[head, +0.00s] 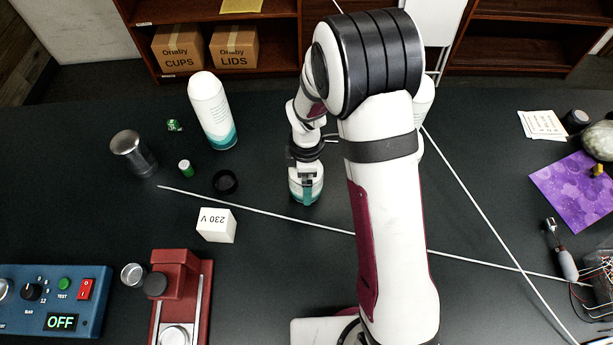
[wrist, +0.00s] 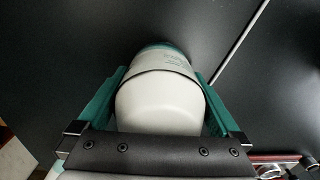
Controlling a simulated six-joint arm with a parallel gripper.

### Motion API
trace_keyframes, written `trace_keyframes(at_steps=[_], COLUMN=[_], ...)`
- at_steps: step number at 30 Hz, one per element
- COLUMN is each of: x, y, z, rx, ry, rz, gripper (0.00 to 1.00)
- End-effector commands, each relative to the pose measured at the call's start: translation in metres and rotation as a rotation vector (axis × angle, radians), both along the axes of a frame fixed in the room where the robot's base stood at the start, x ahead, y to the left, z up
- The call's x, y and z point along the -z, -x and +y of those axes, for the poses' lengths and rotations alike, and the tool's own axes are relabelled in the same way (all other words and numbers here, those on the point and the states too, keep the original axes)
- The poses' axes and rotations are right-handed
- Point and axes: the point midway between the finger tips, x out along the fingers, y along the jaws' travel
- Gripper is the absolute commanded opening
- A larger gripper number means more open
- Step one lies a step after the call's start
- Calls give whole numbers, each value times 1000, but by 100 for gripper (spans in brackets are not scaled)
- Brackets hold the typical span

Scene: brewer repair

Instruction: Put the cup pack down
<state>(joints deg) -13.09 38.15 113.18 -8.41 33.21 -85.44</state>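My gripper (head: 305,192) points down over the dark table, left of my arm's big links in the head view. Its teal fingers lie along both sides of a white cup pack with a teal end, and my gripper (wrist: 160,75) looks shut on it. The held cup pack (wrist: 160,105) fills the middle of the wrist view, its teal end farthest from the camera. In the head view my gripper mostly hides this pack, and I cannot tell whether it touches the table. Another white and teal cup pack (head: 208,105) stands to the left, apart from my gripper.
Thin pale rods (head: 270,214) cross the table close in front of my gripper. A black ring (head: 225,182), a white 230 V cube (head: 217,225), a green-banded cylinder (head: 185,168) and a metal cup (head: 133,152) lie to the left. A white and teal cylinder (head: 425,95) is partly behind my arm.

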Motion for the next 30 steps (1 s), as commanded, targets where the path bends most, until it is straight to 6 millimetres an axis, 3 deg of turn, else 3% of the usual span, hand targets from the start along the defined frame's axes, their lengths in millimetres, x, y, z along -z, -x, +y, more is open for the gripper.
trace_keyframes(at_steps=[8,18,22,27,29,30], x=[-9,-99,-118,-126,-137,-150], y=[-1,-1,-1,2,13,28], z=[0,0,0,-1,-7,-14], rx=[0,0,0,18,128,272], ry=[0,-2,-1,-2,-8,-17], rz=[-3,-5,-2,0,0,4], gripper=[100,100,100,100,100,100])
